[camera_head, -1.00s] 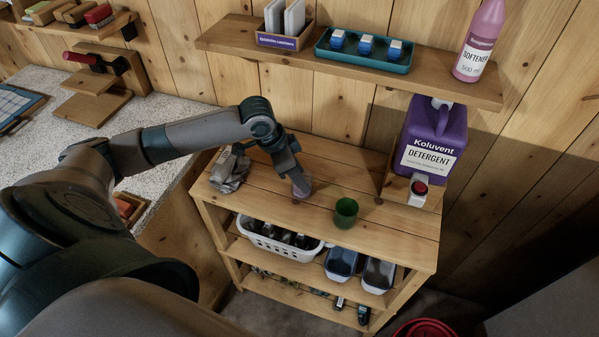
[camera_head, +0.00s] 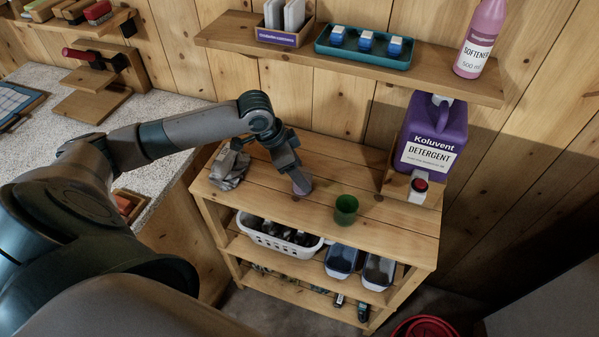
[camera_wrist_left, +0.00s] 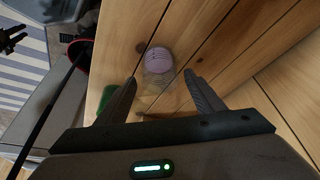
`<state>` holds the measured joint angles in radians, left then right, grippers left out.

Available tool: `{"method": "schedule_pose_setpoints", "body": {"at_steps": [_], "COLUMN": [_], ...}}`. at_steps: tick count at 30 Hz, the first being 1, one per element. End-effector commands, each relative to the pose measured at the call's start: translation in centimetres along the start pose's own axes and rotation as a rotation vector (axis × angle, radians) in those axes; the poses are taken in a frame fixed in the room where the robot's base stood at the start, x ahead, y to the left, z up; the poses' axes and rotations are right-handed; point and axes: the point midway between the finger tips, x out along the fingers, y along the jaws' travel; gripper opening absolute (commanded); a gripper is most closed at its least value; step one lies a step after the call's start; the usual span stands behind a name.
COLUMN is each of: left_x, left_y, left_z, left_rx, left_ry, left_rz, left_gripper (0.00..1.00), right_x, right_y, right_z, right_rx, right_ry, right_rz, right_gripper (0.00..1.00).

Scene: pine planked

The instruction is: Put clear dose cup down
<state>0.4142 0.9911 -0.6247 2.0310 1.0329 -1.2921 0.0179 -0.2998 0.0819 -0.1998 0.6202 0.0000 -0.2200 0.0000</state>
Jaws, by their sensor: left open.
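The clear dose cup (camera_head: 304,187) stands on the top of the wooden shelf unit (camera_head: 270,190), with something purple inside. In the left wrist view the cup (camera_wrist_left: 158,68) shows just beyond and between the fingertips, upright as far as I can tell. My left gripper (camera_head: 298,180) is open right above the cup, and the wrist view shows its two fingers (camera_wrist_left: 160,80) spread with a gap to the cup.
A green cup (camera_head: 346,211) stands right of the dose cup. A grey cloth (camera_head: 230,168) lies to the left. The detergent jug (camera_head: 432,135) stands at the right on a small stand. A wall shelf (camera_head: 350,67) hangs above with a pink softener bottle (camera_head: 481,40).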

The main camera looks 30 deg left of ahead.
Motion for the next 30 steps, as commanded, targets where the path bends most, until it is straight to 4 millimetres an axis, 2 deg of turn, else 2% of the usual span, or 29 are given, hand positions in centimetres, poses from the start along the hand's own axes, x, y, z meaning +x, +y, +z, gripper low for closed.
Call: {"method": "schedule_pose_setpoints", "body": {"at_steps": [5,18,24,30], "left_x": [-2.1,-9.5,-11.1,-11.3], "left_y": [-0.1,-0.1,0.0,0.0], "left_z": [0.1,0.0,0.0,0.0], "left_rx": [0.002,0.001,-0.001,-0.001], "left_ry": [0.001,0.002,0.000,0.000], "left_rz": [-0.004,-0.003,-0.001,0.000], "left_gripper": [0.62,0.62,0.62,0.62], "right_x": [0.8,2.3,2.6,2.5], "right_y": [0.0,-0.3,-0.5,-0.4], "right_z": [0.1,0.2,0.2,0.2], "right_rx": [0.000,0.001,0.001,0.001], "right_ry": [0.000,0.000,0.001,0.000], "right_rz": [0.000,-0.003,-0.004,-0.004], "right_gripper": [0.31,0.31,0.31,0.31]}}
